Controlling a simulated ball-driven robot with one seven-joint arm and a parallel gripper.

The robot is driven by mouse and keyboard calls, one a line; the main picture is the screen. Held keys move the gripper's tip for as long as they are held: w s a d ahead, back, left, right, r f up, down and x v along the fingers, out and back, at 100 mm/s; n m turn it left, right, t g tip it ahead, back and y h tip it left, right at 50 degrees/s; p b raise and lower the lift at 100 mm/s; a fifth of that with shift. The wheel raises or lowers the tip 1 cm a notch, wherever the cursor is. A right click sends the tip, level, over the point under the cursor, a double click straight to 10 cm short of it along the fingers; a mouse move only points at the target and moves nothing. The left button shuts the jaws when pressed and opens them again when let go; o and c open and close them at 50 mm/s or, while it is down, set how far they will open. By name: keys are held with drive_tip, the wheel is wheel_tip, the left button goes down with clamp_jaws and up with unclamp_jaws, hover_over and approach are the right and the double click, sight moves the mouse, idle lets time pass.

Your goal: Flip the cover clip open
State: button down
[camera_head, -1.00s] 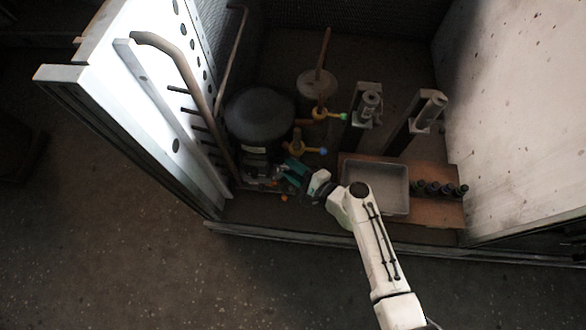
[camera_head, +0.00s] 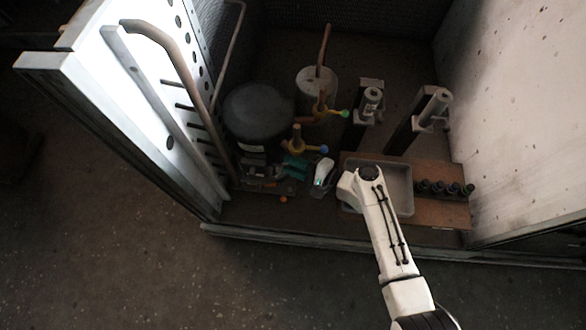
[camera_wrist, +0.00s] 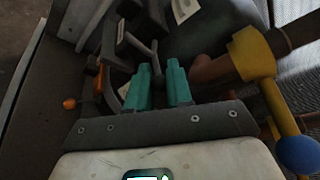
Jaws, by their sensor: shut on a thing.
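My gripper (camera_wrist: 158,72) has teal fingers and is shut on a thin grey clip (camera_wrist: 155,54), seen between the fingertips in the wrist view. I take this to be the cover clip. It stands by a dark frame beside the black dome-shaped compressor (camera_head: 258,112). In the head view my gripper (camera_head: 291,166) is at the compressor's lower right, and the clip is too small and dark to make out there. The fingers hide the clip's lower part.
A yellow valve with a blue-tipped handle (camera_wrist: 298,154) is close to the right of my gripper. An orange knob (camera_wrist: 69,103) is at the left. A grey tray (camera_head: 402,190) and a brown board (camera_head: 436,207) lie to the right. A perforated white panel (camera_head: 165,85) stands left.

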drive_tip(key=shift+f, duration=0.1)
drive_tip(key=c, duration=1.4)
unclamp_jaws()
drive_tip(key=shift+o, duration=0.2)
drive_tip(key=shift+p, duration=0.35)
